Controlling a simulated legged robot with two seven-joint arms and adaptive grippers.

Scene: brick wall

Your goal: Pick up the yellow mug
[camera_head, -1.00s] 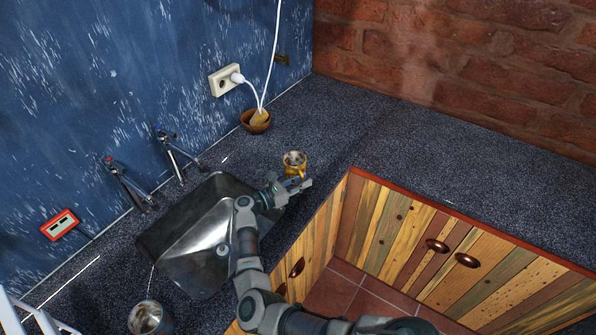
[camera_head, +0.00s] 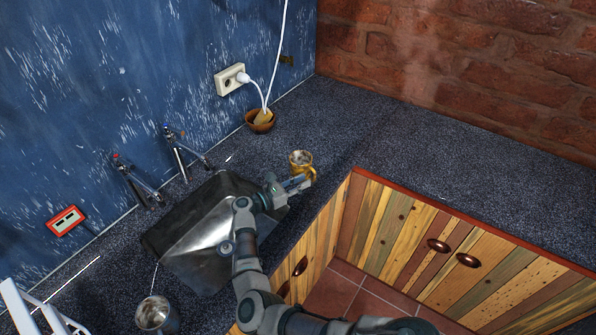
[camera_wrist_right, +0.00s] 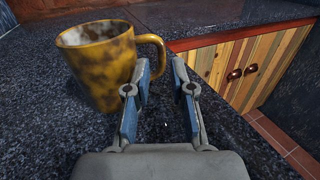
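The yellow mug (camera_head: 294,164), mottled with dark brown patches, stands upright on the dark speckled counter, to the right of the sink. In the right wrist view the mug (camera_wrist_right: 98,70) is at the upper left, with its handle toward my right gripper (camera_wrist_right: 162,64). That gripper is open and its two blue-padded fingers are apart. The handle appears in the gap beyond the fingertips, and the left finger overlaps its lower part. I cannot tell whether they touch. In the head view my right gripper (camera_head: 305,181) is at the mug's near side. My left gripper is not in view.
A metal sink (camera_head: 205,250) with taps lies left of my right arm. A brown bowl (camera_head: 260,121) stands behind the mug by the socket (camera_head: 231,79). The counter right of the mug is clear.

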